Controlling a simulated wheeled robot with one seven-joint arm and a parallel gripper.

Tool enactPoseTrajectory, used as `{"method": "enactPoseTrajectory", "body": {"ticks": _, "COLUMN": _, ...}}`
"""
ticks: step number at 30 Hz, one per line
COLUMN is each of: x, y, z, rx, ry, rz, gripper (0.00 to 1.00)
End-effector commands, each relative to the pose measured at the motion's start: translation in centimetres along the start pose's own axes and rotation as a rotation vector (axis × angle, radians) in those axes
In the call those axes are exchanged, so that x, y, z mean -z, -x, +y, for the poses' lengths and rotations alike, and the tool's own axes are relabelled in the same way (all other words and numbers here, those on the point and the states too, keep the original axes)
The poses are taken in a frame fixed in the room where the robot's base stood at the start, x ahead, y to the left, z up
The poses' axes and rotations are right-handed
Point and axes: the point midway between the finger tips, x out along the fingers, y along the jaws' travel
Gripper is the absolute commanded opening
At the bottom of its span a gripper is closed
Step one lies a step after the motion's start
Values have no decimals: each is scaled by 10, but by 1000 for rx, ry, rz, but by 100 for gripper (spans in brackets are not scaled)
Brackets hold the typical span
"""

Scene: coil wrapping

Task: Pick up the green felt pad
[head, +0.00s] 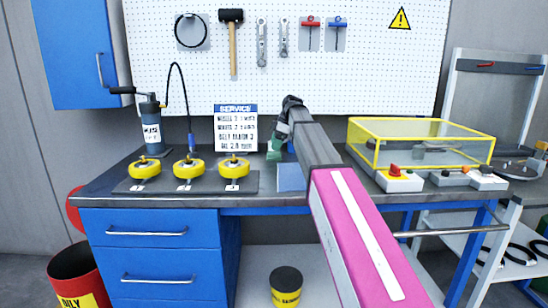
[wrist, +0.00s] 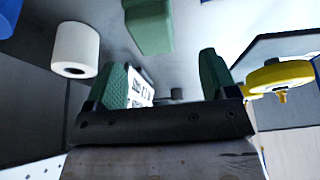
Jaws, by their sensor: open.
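My gripper (wrist: 166,75) is open in the wrist view, with its two green-faced fingers apart and nothing seen held between them. A green block, which looks like the green felt pad (wrist: 150,26), is beyond the fingers at the top of the wrist view, cut off by the frame edge. It appears apart from both fingers. In the head view, my gripper (head: 275,149) is low over the back middle of the bench, a small green shape beside the dark wrist. I cannot tell the pad apart there; my arm hides part of that area.
Several yellow wheels (head: 189,168) stand on a dark mat left of my gripper. A service sign (head: 236,128) stands behind. A yellow-framed clear case (head: 420,127) and button boxes (head: 399,181) are to the right. A white roll (wrist: 76,47) shows in the wrist view.

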Motion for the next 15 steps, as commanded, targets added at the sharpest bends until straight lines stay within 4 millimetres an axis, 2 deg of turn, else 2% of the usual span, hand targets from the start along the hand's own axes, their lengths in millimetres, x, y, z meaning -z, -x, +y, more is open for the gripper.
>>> {"method": "enactPoseTrajectory", "body": {"ticks": 5, "x": 0, "y": -13, "z": 2, "rx": 1, "ry": 0, "rz": 0, "gripper": 79}}
{"method": "enactPoseTrajectory", "body": {"ticks": 12, "x": 0, "y": -46, "z": 5, "rx": 1, "ry": -1, "rz": 0, "gripper": 79}}
{"method": "enactPoseTrajectory", "body": {"ticks": 15, "x": 0, "y": -52, "z": 5, "rx": 0, "ry": 0, "rz": 0, "gripper": 79}}
